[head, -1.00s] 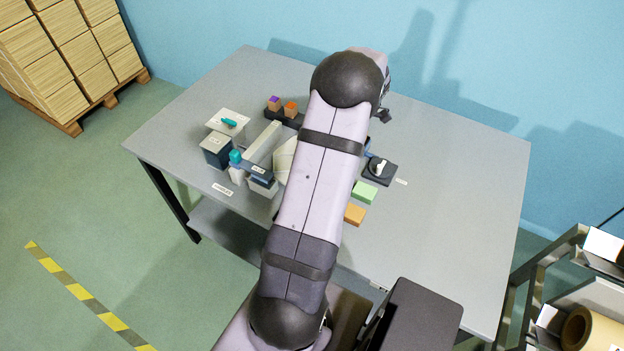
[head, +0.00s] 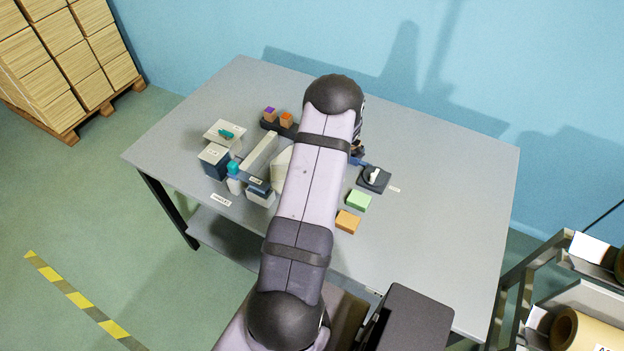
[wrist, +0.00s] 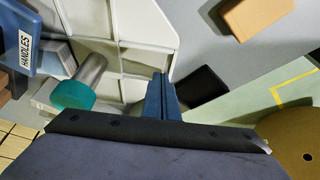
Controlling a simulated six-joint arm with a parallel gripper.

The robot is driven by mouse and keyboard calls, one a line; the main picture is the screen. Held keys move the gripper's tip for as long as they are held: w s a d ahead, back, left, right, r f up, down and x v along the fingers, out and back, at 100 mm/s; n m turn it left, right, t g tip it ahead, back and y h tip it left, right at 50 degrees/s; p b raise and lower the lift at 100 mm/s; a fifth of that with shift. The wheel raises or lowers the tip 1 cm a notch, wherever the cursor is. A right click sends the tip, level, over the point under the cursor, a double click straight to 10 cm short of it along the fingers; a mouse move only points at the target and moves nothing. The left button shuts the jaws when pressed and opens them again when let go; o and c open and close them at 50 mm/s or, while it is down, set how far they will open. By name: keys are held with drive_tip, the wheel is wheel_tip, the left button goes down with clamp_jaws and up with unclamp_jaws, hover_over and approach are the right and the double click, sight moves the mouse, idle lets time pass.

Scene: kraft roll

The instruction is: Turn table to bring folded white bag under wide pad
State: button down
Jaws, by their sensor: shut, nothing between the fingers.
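A pale, ribbed tray-like piece with open compartments (wrist: 125,30) fills the upper middle of the wrist view; it may be the turning table. In the head view a cream piece (head: 281,166) shows beside my arm, which hides most of that spot. My gripper (wrist: 161,78) is shut and empty, its blue fingers close to the lower edge of the ribbed piece; I cannot tell whether they touch it. A grey post with a teal cap (wrist: 74,93) stands to its left. I cannot make out the folded white bag or the wide pad.
A green block (head: 358,201), an orange block (head: 347,221) and a dark base with a white knob (head: 374,178) lie right of my arm. A dark box with a pale top (head: 214,160) stands left. The grey table (head: 440,210) is clear at the right.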

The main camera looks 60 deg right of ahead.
drive_tip(key=shift+f, duration=0.25)
drive_tip(key=shift+w+a, duration=0.15)
idle(0.3)
drive_tip(key=shift+w+a+m+h+b, duration=0.3)
drive_tip(key=shift+w+m+b, duration=0.15)
drive_tip(key=shift+m+b, duration=0.45)
drive_tip(key=m+b, duration=0.1)
drive_tip(key=w+b, duration=0.1)
drive_tip(key=b, duration=0.1)
drive_tip(key=w+m+h+b, duration=0.1)
drive_tip(key=shift+w+a+f+m+t, duration=0.15)
drive_tip(key=shift+w+a+m+t, duration=0.05)
drive_tip(key=shift+a+m+t, duration=0.1)
drive_tip(key=shift+w+m+b, duration=0.3)
drive_tip(key=shift+w+b, duration=0.05)
drive_tip(key=shift+b, duration=0.4)
drive_tip(key=shift+w+a+b, duration=0.1)
drive_tip(key=shift+w+b, duration=0.35)
drive_tip(key=shift+b, duration=0.15)
drive_tip(key=shift+w, duration=0.1)
drive_tip(key=shift+r, duration=0.25)
